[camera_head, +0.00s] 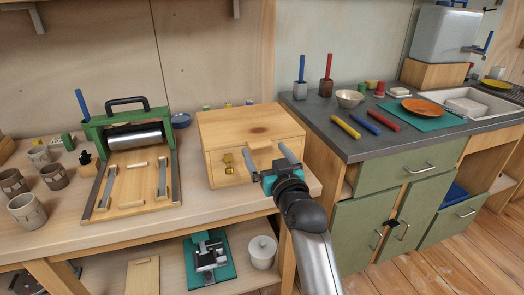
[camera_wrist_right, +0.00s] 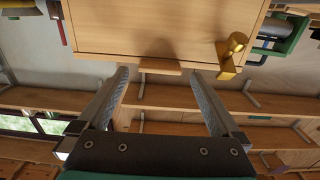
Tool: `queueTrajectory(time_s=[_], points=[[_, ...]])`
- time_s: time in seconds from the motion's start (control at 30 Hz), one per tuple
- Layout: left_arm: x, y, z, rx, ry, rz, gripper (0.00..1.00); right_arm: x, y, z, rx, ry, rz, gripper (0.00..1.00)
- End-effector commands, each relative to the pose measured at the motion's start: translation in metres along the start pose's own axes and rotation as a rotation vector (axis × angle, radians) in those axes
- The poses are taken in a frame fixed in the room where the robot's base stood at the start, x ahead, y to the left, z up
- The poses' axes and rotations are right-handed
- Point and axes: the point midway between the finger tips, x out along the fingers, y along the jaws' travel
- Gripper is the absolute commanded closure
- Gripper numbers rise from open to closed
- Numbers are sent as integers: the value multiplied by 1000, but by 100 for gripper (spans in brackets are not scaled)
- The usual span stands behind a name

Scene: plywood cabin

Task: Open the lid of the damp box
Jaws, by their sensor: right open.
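The damp box appears to be the light wooden box (camera_head: 222,129) at the right end of the workbench. Its lid looks closed, with a brass piece (camera_head: 229,164) on the front face. My right gripper (camera_head: 266,155) is in front of the box, open. In the right wrist view the box (camera_wrist_right: 150,30) fills the top, and a small wooden lip (camera_wrist_right: 152,68) on it lies between the spread fingertips (camera_wrist_right: 159,74). I cannot tell whether they touch it. The brass piece (camera_wrist_right: 232,52) sits to the right there. My left gripper is not in view.
A green press (camera_head: 125,128) with a wooden bed stands left of the box, with several clay mugs (camera_head: 27,212) farther left. The grey counter (camera_head: 340,137) stands close on the right. A lower shelf (camera_head: 180,262) holds a teal-based device and a white jar.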

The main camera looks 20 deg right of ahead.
Motion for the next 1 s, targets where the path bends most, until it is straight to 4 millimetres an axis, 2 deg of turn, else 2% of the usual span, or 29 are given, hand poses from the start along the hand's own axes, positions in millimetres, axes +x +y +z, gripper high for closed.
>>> queueTrajectory(time_s=[0.1, 0.3, 0.67, 1.0], points=[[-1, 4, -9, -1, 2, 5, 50, 14, 0, 1, 1, 1, 1, 0], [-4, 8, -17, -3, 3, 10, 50, 28, 0, 0, 0, 0, 0, 0], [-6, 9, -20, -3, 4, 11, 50, 31, 0, 0, 0, 0, 0, 0], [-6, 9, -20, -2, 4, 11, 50, 31, 0, 0, 0, 0, 0, 36]])
